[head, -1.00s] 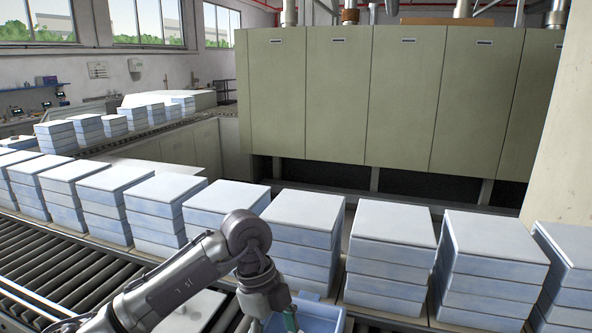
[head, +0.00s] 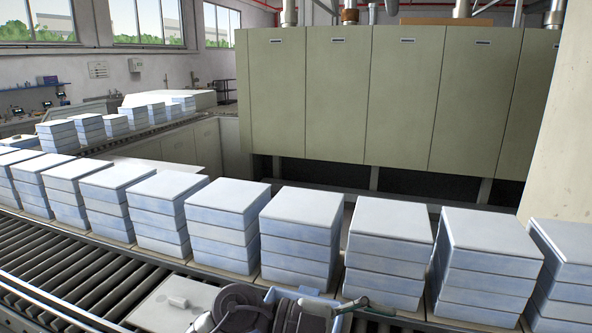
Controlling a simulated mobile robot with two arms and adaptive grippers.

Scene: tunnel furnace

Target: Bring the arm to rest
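My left arm shows only at the bottom edge of the head view, as dark rounded links. My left gripper (head: 310,312) is low at the bottom centre, at the near side of the block stacks. Whether its fingers are open or shut is not clear. A dark green piece (head: 352,304) is at its right end; I cannot tell if it is part of the gripper or a separate thing. My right gripper is not in view.
A light blue bin (head: 285,291) is partly hidden behind my arm. Stacks of pale blue blocks (head: 300,243) line the conveyor behind it. A roller conveyor (head: 70,262) runs at left. A pale plate (head: 150,310) lies left of my arm. The green furnace (head: 400,100) stands behind.

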